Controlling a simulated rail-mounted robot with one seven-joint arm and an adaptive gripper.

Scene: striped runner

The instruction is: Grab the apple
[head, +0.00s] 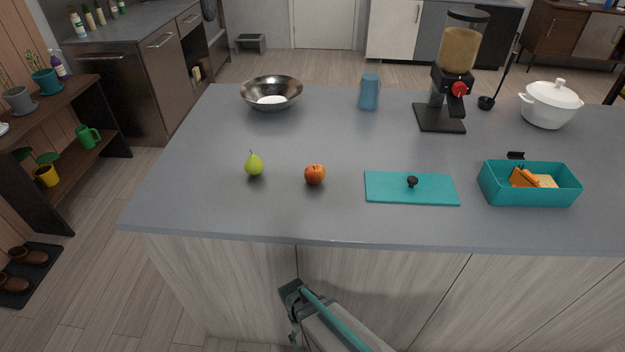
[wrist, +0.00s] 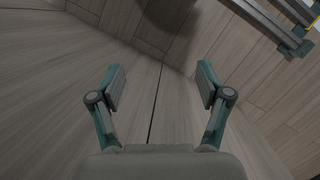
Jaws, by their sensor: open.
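The apple (head: 315,174), red and orange, sits on the grey countertop (head: 330,220) near its front edge, in the head view. It stands right of a green pear (head: 254,165) and left of a teal lid. My gripper (wrist: 160,85) is open and empty in the wrist view, its two teal-jointed fingers spread apart before pale wood surfaces. The apple does not show in the wrist view. In the head view, part of my arm shows at the bottom, in front of the island and below the countertop edge.
A teal lid (head: 390,188) lies right of the apple, beside an open teal box (head: 530,196) with food inside. Behind stand a metal bowl (head: 285,90), a blue cup (head: 369,92), a dispenser (head: 457,70) and a white pot (head: 549,106). The counter around the apple is clear.

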